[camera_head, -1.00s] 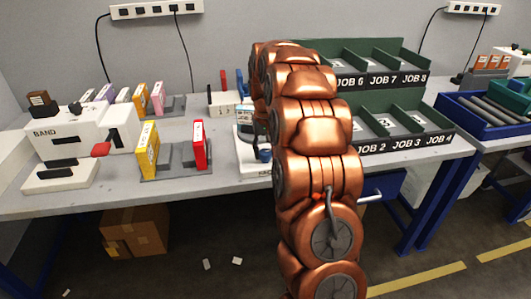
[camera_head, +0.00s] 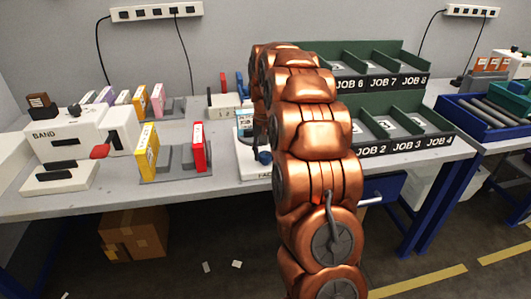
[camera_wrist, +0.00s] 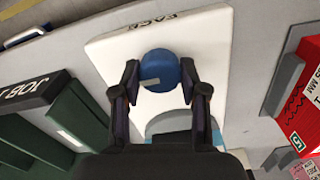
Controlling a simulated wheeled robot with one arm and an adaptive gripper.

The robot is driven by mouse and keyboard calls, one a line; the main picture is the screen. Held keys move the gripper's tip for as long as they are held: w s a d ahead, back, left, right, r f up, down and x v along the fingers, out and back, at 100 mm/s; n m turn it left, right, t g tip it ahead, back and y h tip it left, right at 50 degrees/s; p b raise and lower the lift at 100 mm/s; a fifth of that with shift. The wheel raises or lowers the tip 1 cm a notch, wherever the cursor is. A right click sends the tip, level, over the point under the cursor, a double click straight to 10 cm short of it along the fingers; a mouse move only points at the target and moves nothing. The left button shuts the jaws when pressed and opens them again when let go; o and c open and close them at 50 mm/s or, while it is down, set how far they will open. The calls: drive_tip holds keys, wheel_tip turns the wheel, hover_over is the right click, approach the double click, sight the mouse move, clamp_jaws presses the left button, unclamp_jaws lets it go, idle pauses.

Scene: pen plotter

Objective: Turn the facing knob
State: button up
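The facing knob (camera_wrist: 161,70) is round and blue with a pale pointer mark. In the wrist view my gripper (camera_wrist: 160,82) has one dark finger on each side of the knob. The fingers are very close to its sides, and I cannot tell whether they press on it. In the head view the knob (camera_head: 264,157) shows just left of my copper arm, with my gripper (camera_head: 259,138) at it. My arm hides much of the white unit.
A red box (camera_head: 199,147) and a yellow box (camera_head: 147,150) stand in a grey holder left of the unit. Green job bins (camera_head: 405,135) stand to its right. A white band machine (camera_head: 75,140) is at the left. The bench front edge is clear.

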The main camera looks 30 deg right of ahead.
sight(265, 153)
drive_tip(key=o, duration=0.4)
wheel_tip(265, 153, up, 12)
idle(0.8)
idle(0.7)
